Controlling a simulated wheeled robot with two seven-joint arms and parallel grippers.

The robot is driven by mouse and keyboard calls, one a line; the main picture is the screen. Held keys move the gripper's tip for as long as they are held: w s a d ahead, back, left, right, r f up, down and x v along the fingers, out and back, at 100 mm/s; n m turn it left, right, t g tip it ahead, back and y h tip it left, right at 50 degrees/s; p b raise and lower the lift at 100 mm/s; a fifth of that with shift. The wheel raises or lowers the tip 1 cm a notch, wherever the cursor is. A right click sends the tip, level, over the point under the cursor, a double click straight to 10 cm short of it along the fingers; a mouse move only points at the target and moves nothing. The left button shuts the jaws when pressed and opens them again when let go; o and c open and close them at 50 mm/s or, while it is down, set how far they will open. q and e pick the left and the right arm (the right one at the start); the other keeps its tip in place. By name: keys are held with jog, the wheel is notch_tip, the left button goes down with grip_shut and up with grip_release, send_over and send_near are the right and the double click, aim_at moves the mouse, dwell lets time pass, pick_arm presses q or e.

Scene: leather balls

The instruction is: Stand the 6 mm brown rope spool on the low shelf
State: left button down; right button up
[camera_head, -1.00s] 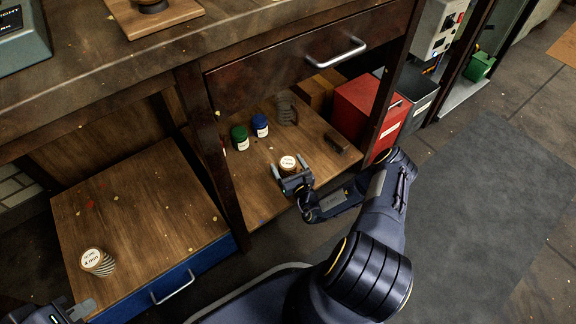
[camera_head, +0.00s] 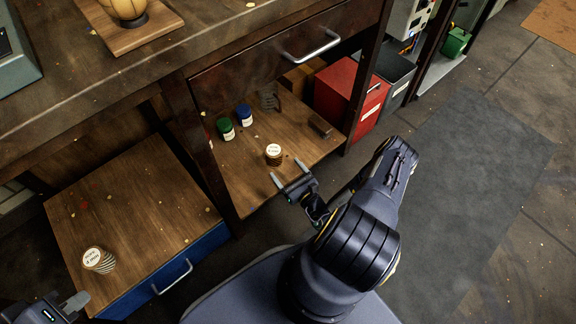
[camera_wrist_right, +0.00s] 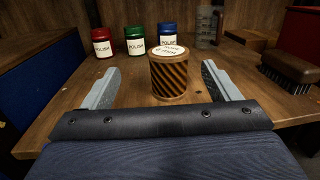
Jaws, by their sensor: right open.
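A rope spool (camera_head: 274,158) with brown and dark diagonal windings and a white top label stands upright on the low shelf (camera_head: 246,184). It also shows in the right wrist view (camera_wrist_right: 169,78), where its label is too small to read surely. My right gripper (camera_head: 286,170) is open and empty just in front of this spool, with a gap between. Another spool (camera_head: 98,260), with grey striped windings and a white label that seems to read 4 mm, stands on the blue-fronted drawer unit at left. My left gripper (camera_head: 72,306) is at the lower left corner, partly cut off; its jaws are unclear.
Green (camera_head: 226,128) and blue (camera_head: 244,114) polish jars stand behind the spool; a red one (camera_wrist_right: 103,42) shows in the wrist view. A brush (camera_head: 320,126) lies at the shelf's right. A red box (camera_head: 350,98) stands beyond. The bench and its drawer overhang the shelf.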

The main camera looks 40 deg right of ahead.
jog(key=w+a+r+n+y, duration=0.2)
jog(key=w+r+n+y, duration=0.2)
jog(key=r+n+y, duration=0.55)
jog(key=s+a+r+n+g+y, duration=0.25)
jog(key=a+r+n+g, duration=0.3)
jog(key=r, duration=0.45)
jog(key=s+a+r+n+g+y, duration=0.1)
jog(key=a+r+n+g+y, duration=0.45)
jog(key=r, duration=0.45)
jog(key=s+r+n+h, duration=0.5)
jog(key=s+n+h, duration=0.1)
jog(key=s, duration=0.3)
jog(key=s+r+n+g+h, duration=0.1)
jog(key=s+r+n+h, duration=0.5)
jog(key=s, duration=0.4)
jog(key=shift+s+r+n+g+h, duration=0.15)
jog(key=shift+r+n+g+h, duration=0.15)
jog(key=shift+n+h, duration=0.45)
jog(key=shift+d, duration=0.1)
notch_tip(320, 180, up, 35)
jog(key=p, duration=3.5)
